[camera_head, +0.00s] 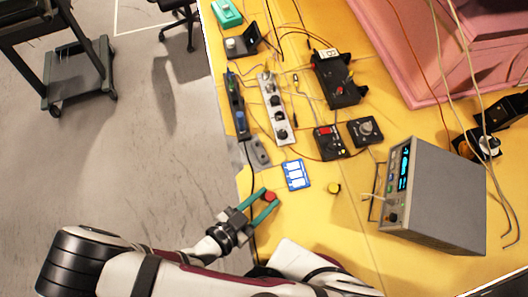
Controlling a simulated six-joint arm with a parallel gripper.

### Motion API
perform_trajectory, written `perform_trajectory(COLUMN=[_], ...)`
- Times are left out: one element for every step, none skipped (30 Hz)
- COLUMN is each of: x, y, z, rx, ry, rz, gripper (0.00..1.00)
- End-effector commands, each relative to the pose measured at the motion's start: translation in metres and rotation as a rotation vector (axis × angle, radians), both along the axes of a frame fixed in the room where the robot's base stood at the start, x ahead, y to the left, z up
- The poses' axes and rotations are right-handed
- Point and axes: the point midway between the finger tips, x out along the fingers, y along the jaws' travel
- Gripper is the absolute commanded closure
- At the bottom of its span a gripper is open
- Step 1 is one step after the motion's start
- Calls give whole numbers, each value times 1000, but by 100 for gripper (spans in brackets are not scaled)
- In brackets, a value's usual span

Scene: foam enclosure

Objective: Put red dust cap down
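The red dust cap (270,197) is a small round red piece near the left edge of the yellow table (330,230). My gripper (265,203) has two green fingers, and the cap sits between their tips. The fingers appear to be closed on the cap's sides. I cannot tell whether the cap touches the table or is held just above it.
A blue and white card (296,174) lies just above the cap. A yellow knob (334,188) is to the right, and a grey instrument box (440,195) stands further right. Black control boxes (330,142) and a power strip (273,105) lie beyond. The table around the knob is clear.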

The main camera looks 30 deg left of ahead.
Motion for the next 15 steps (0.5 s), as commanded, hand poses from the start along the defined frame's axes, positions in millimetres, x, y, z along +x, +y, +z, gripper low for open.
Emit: perform_trajectory(x=[0, 0, 0, 0, 0, 0, 0, 0, 0, 0, 0, -3, -7, -13, -21], y=[0, 0, 0, 0, 0, 0, 0, 0, 0, 0, 0, 1, 3, 5, 7], z=[0, 0, 0, 0, 0, 0, 0, 0, 0, 1, 2, 4, 6, 8, 12], rx=[0, 0, 0, 0, 0, 0, 0, -1, -1, 0, 0, 1, 3, 4, 3], ry=[0, 0, 0, 0, 0, 0, 0, 0, 0, 0, 0, 0, 0, 0, 0], rz=[0, 0, 0, 0, 0, 0, 0, 0, 0, 0, 0, 2, 4, 5, 6], gripper=[49, 43, 40, 40, 40, 40, 40, 40, 40, 40, 40, 40, 40, 40, 40])
